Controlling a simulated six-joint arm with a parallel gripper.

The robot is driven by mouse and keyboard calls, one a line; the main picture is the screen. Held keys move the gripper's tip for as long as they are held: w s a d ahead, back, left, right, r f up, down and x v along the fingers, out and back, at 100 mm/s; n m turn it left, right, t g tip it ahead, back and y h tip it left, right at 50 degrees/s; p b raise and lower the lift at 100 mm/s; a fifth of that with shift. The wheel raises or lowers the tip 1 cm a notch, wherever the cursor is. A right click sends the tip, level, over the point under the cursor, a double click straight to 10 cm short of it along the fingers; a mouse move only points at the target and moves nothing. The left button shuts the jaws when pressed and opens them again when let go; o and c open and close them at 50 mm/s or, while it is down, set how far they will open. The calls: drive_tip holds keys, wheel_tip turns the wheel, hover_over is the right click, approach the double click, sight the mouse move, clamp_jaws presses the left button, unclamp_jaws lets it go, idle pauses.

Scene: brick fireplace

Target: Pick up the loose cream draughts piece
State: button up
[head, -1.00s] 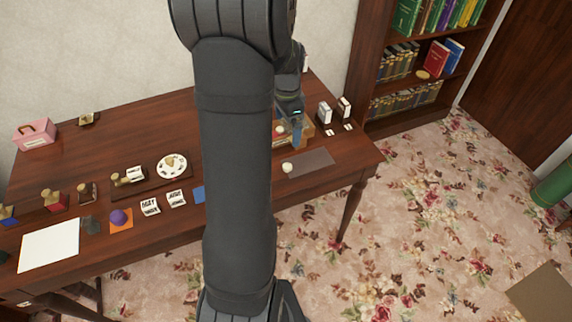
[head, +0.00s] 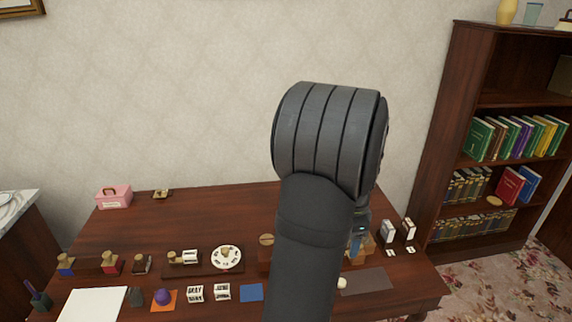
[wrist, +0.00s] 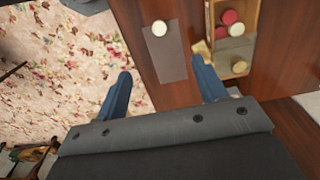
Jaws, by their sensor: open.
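The loose cream draughts piece (wrist: 160,28) is a small pale disc lying on a grey mat (wrist: 163,55) in the wrist view. In the head view the piece (head: 342,283) shows just right of my arm, at the left end of the mat (head: 368,281). My gripper (wrist: 161,67) is open, with its two blue fingers apart and nothing between them; the piece lies beyond the fingertips. In the head view my arm hides most of the gripper.
A wooden tray (wrist: 251,30) holding red and cream pieces stands beside the mat, close to the right finger. A small tan block (wrist: 201,47) sits near that fingertip. White dominoes-like blocks (head: 388,231) stand behind. The table's edge and floral carpet (wrist: 60,60) lie left.

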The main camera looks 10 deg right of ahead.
drive_tip(key=shift+c, duration=0.8)
drive_tip(key=shift+a, duration=0.1)
drive_tip(key=f+n, duration=0.1)
drive_tip(key=f, duration=0.3)
drive_tip(key=f+n, duration=0.2)
drive_tip(key=f, duration=0.2)
drive_tip(key=f+n+h, duration=0.1)
drive_tip(key=f, duration=0.3)
drive_tip(key=shift+a+n+t, duration=0.3)
drive_tip(key=shift+a, duration=0.05)
drive_tip(key=f, duration=0.4)
drive_tip(key=shift+s+d, duration=0.2)
drive_tip(key=shift+d, duration=0.05)
drive_tip(key=shift+f, duration=0.7)
